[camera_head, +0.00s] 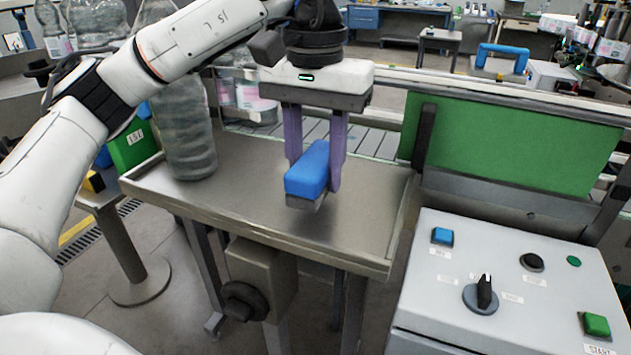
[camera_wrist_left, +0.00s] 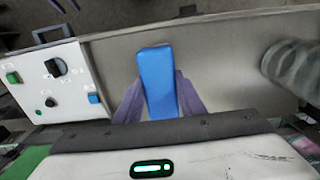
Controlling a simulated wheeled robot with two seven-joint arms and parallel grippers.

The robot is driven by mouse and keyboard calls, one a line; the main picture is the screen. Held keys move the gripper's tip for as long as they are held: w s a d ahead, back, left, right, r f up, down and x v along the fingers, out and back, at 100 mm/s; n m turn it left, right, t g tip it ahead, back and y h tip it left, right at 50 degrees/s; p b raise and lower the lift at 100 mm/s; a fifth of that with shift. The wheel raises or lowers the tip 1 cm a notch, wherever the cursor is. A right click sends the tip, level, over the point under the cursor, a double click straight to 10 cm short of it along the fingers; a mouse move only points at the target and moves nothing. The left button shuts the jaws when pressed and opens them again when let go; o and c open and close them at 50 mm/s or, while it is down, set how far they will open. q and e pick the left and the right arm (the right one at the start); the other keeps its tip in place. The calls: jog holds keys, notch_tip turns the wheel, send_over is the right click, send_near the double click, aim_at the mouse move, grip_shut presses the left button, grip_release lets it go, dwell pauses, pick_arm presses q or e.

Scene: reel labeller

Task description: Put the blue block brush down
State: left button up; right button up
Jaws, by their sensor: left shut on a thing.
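The blue block brush (camera_head: 309,171) is held between the purple fingers of my left gripper (camera_head: 313,170) in the head view. It is over the metal table (camera_head: 240,205), near its middle right. Its grey underside shows below the blue body; whether it touches the table I cannot tell. In the left wrist view the blue block brush (camera_wrist_left: 157,80) lies between the two fingers of my left gripper (camera_wrist_left: 158,100), with the bare table around it.
A large clear bottle (camera_head: 184,130) stands at the table's left back. A control box (camera_head: 500,290) with buttons and a knob stands to the right. A green panel (camera_head: 510,145) rises behind it.

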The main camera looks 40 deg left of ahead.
aim_at(315, 158)
pick_arm(q)
jog(key=shift+f, duration=1.45)
jog(key=shift+f, duration=0.2)
jog(key=o, duration=1.1)
jog(key=shift+r, duration=0.15)
notch_tip(315, 158, up, 12)
jog(key=shift+r, duration=0.1)
